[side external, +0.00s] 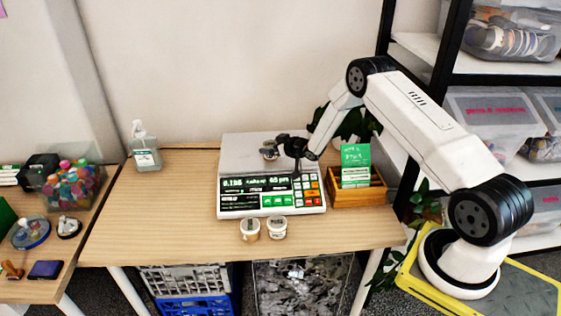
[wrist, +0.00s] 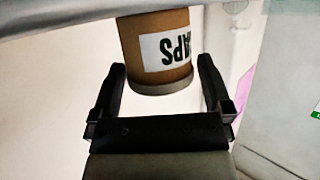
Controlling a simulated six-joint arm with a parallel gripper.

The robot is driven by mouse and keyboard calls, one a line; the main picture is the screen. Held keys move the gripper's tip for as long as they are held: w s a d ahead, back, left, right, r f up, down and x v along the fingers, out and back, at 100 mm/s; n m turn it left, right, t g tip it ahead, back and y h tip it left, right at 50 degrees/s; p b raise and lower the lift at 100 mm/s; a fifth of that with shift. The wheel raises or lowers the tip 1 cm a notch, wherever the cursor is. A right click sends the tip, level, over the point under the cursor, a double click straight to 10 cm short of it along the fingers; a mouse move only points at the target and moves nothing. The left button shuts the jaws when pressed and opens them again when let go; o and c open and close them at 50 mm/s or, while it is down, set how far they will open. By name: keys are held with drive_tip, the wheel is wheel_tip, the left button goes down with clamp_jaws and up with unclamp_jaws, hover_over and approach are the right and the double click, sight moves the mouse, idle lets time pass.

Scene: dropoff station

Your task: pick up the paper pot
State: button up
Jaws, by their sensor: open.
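A brown paper pot with a white label, its lettering upside down (wrist: 158,50), stands between the two fingers of my gripper (wrist: 160,66) in the wrist view. The fingers are open, with a visible gap on both sides of the pot. In the side external view, my black gripper (side external: 272,145) is over the weighing scale (side external: 235,207), at a small pot (side external: 269,153) on its plate. This pot is partly hidden by the gripper.
A wooden box with green cards (side external: 357,192) stands right of the scale, with a plant (side external: 352,124) behind. A pump bottle (side external: 145,150) is at the table's back left. The wooden table (side external: 150,215) is clear left of the scale.

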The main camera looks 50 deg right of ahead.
drive_tip(key=c, duration=1.3)
drive_tip(key=shift+r, duration=0.2)
drive_tip(key=shift+r, duration=0.5)
drive_tip(key=s+a+r, duration=0.4)
drive_tip(key=s+r, duration=0.7)
drive_tip(key=s, duration=0.2)
drive_tip(key=shift+s+r, duration=0.25)
drive_tip(key=shift+r, duration=0.05)
